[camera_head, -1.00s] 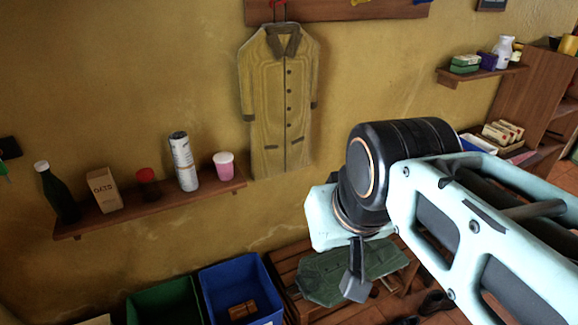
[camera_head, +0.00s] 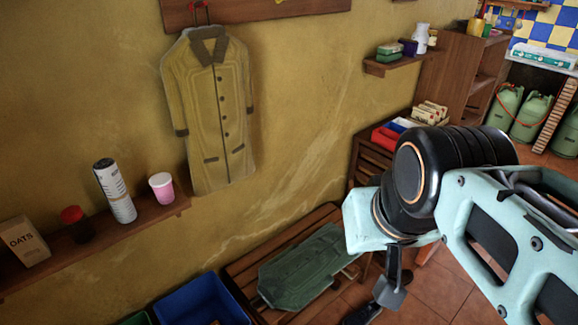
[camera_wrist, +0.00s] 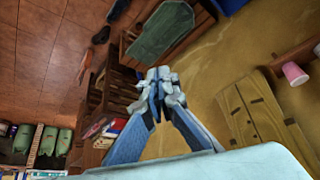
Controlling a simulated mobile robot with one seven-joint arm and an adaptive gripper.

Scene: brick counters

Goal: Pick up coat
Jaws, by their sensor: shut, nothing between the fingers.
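A yellow-tan coat (camera_head: 210,110) with a dark collar hangs on the wall from a red hook. It also shows in the wrist view (camera_wrist: 262,118) at the right. A green coat-like garment (camera_head: 308,268) lies flat on a slatted wooden bench (camera_head: 240,268); it also shows at the top of the wrist view (camera_wrist: 158,33). My gripper (camera_head: 392,290) points downward, right of the bench and apart from both garments. In the wrist view the gripper (camera_wrist: 158,76) has its fingers together, with nothing held.
A wall shelf (camera_head: 110,232) at left holds an oats carton (camera_head: 23,242), a red-lidded jar, a can and a pink cup (camera_head: 162,188). A blue bin (camera_head: 200,303) stands left of the bench. A wooden drawer unit (camera_head: 368,163) stands behind my arm. Tiled floor (camera_head: 440,295) is at right.

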